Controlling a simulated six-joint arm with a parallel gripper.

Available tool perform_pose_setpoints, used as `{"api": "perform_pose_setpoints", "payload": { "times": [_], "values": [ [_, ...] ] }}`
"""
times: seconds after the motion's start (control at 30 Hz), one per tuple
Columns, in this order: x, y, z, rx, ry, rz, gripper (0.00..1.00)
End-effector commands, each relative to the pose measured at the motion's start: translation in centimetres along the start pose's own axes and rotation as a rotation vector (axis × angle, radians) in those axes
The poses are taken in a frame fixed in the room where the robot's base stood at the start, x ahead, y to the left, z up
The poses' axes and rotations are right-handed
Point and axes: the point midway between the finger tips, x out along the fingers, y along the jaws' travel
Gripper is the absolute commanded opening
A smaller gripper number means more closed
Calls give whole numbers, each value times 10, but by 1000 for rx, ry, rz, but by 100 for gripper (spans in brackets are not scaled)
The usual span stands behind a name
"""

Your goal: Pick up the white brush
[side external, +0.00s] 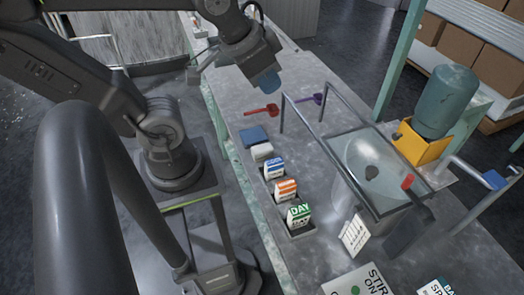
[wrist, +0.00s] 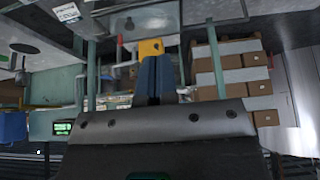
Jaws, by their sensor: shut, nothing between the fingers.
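My gripper (side external: 266,82) is above the grey bench, high at the upper middle of the side view, with its blue fingers together and nothing between them. In the wrist view the blue fingers (wrist: 155,78) point away from the camera and sit side by side, shut. I cannot make out a white brush in either view. The red scoop (side external: 262,110) and the purple scoop (side external: 312,98) lie on the bench below and to the right of my gripper.
A blue block (side external: 254,135) and several small labelled boxes (side external: 286,189) line the bench's left edge. Bare bench lies around the scoops.

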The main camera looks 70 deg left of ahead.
Motion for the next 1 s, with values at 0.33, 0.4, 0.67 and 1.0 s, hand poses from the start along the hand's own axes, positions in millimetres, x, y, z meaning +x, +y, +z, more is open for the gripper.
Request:
{"api": "perform_pose_setpoints", "payload": {
  "times": [0.33, 0.4, 0.67, 1.0],
  "values": [
    [0, 0, 0, 0, 0, 0, 14],
    [0, 0, 0, 0, 0, 0, 21],
    [0, 0, 0, 0, 0, 0, 46],
    [0, 0, 0, 0, 0, 0, 78]
  ]
}}
